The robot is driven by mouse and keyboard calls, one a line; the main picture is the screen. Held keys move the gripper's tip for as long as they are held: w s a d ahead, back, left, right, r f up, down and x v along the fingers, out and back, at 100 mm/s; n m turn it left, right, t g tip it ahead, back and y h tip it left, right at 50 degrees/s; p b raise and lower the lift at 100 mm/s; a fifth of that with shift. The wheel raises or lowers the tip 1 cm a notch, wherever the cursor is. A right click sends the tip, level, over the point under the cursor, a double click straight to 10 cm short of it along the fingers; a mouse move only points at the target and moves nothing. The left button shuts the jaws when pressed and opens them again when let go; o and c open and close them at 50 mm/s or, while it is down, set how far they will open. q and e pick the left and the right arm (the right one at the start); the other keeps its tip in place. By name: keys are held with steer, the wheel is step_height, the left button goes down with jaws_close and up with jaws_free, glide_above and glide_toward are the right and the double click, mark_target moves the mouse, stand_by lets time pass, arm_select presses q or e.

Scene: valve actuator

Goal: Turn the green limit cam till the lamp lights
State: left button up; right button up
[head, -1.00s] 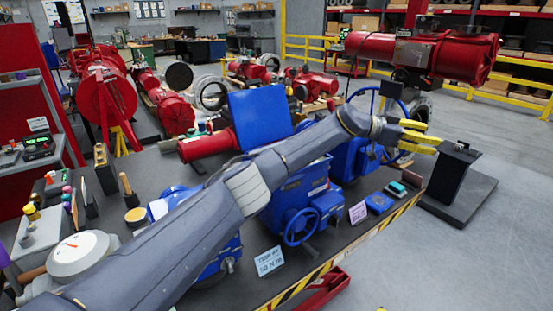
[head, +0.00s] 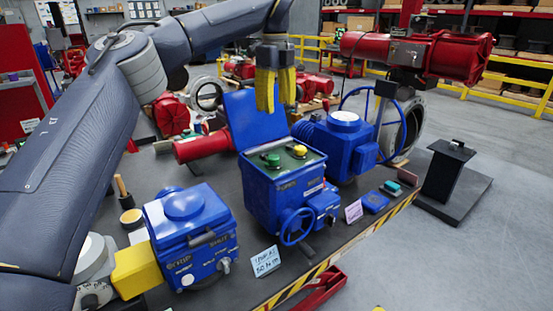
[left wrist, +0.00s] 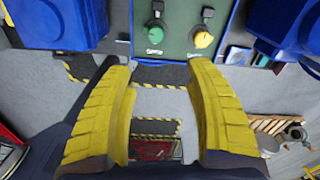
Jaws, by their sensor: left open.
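The green limit cam (head: 272,160) is a round knob on the green panel inside the open blue actuator box (head: 270,205). The yellow cam (head: 300,151) sits to its right. In the left wrist view the green cam (left wrist: 154,33) and yellow cam (left wrist: 203,40) lie beyond the fingertips. My left gripper (head: 276,106) hangs above the box with yellow fingers pointing down. It is open, empty and apart from both cams. A small dark piece (left wrist: 157,6) sits behind the green cam; I cannot tell whether it is the lamp. No lit lamp is discernible. My right gripper is not in view.
The box's raised blue lid (head: 252,117) stands behind the panel, near my fingers. A blue actuator (head: 340,150) stands to the right and another (head: 190,235) to the left. A sign card (head: 265,262) stands near the hazard-striped bench edge (head: 320,262).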

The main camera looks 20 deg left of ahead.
mark_target(273, 157)
arm_select(q)
steer(key=f, duration=1.7)
steer(key=shift+s+a, duration=0.15)
steer(key=shift+a, duration=0.2)
jaws_close()
